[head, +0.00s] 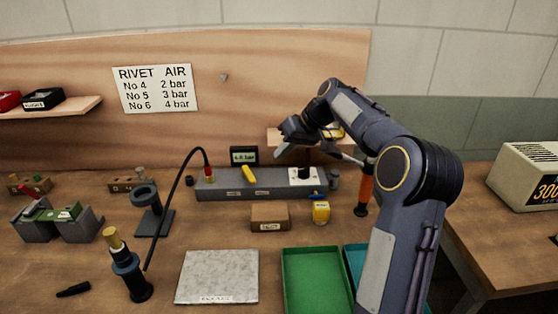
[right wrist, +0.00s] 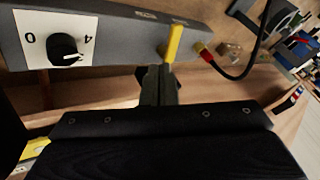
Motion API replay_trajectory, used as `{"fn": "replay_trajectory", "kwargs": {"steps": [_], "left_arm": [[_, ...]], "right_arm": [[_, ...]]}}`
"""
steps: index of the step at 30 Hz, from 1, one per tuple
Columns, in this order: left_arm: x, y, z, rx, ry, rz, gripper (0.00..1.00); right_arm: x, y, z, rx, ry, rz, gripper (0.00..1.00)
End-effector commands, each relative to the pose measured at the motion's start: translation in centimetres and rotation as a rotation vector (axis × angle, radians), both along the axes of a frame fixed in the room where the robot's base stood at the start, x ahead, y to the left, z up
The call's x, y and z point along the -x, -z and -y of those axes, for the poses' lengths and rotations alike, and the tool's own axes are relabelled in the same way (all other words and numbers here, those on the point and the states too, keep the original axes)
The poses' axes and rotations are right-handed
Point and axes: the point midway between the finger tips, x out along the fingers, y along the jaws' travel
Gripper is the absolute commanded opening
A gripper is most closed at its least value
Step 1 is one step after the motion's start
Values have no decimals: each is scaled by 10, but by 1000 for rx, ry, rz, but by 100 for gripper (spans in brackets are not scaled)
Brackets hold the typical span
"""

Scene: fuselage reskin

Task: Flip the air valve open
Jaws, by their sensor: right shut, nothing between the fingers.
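The air valve's yellow lever (head: 248,174) sits on top of a long grey manifold block (head: 270,187) at the back of the bench. It lies slanted in the head view. The lever also shows in the right wrist view (right wrist: 175,43), just beyond my fingertips. My right gripper (head: 281,150) is shut and empty, above and behind the manifold, to the right of the lever. Its closed fingers (right wrist: 157,74) point toward the lever's end in the right wrist view. Whether they touch it I cannot tell. My left gripper is not in view.
A black dial knob (right wrist: 65,47) on a white plate sits on the manifold. A red-collared black hose (head: 207,165) joins its left end. A small display (head: 244,155) stands behind. An orange-handled tool (head: 364,190) and green tray (head: 317,280) are near my right arm.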

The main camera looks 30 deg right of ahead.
Motion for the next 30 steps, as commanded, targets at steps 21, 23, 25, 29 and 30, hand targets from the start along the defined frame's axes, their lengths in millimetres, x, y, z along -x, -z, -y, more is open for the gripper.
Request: {"fn": "replay_trajectory", "kwargs": {"steps": [21,23,25,29,30], "left_arm": [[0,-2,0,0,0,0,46],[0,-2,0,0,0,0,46],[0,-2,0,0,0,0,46],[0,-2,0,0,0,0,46],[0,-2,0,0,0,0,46]], "right_arm": [[-44,77,-38,1,0,-1,0],[-45,78,-38,1,0,-1,0],[-45,78,-38,1,0,-1,0],[-45,78,-38,1,0,-1,0],[-45,78,-38,1,0,-1,0]]}}
